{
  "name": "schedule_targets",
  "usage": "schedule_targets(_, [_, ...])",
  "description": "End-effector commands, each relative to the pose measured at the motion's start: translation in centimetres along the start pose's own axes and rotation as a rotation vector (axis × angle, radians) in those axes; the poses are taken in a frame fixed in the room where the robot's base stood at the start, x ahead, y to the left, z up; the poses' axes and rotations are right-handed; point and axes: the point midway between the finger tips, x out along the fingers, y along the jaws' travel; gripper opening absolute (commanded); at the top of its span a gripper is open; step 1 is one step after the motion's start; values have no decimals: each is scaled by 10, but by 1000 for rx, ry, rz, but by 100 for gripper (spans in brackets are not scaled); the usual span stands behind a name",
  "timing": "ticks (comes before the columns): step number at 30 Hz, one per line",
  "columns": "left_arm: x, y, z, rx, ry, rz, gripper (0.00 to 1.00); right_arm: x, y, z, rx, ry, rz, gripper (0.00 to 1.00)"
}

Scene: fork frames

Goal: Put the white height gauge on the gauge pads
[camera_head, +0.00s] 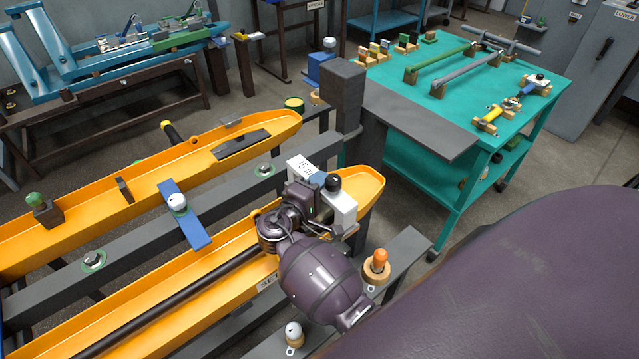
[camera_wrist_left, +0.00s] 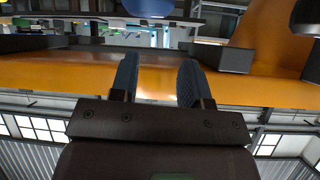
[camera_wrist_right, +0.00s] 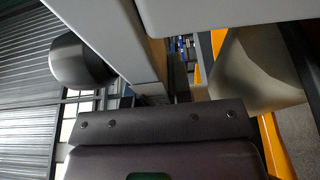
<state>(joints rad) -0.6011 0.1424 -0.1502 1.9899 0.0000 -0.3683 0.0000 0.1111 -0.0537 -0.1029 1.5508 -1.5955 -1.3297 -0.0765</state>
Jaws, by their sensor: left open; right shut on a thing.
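In the right wrist view the gauge's pale body (camera_wrist_right: 125,40) fills the upper middle. I cannot tell which parts are the gauge pads. My left gripper (camera_wrist_left: 158,80) is open and empty, with orange metal behind its fingers; the head view does not show it.
The rear orange fork (camera_head: 90,211) carries dark blocks. An orange-topped peg (camera_head: 377,262) stands near my right arm. A teal table (camera_head: 460,75) holds several tools.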

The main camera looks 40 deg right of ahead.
Motion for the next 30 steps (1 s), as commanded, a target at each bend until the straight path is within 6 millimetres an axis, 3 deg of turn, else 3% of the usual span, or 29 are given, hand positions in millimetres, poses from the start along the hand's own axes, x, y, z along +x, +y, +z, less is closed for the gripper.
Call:
schedule_targets(11, [1, 0, 3, 0, -3, 0, 43, 0, -2, 0, 2, 0, 2, 0])
schedule_targets(12, [1, 0, 4, 0, -3, 0, 43, 0, -4, 0, 1, 0, 0, 21])
schedule_targets(17, [1, 0, 3, 0, -3, 0, 43, 0, -3, 0, 1, 0, 0, 45])
schedule_targets(30, [-1, 0, -1, 0, 0, 0, 43, 0, 2, 0, 1, 0, 0, 45])
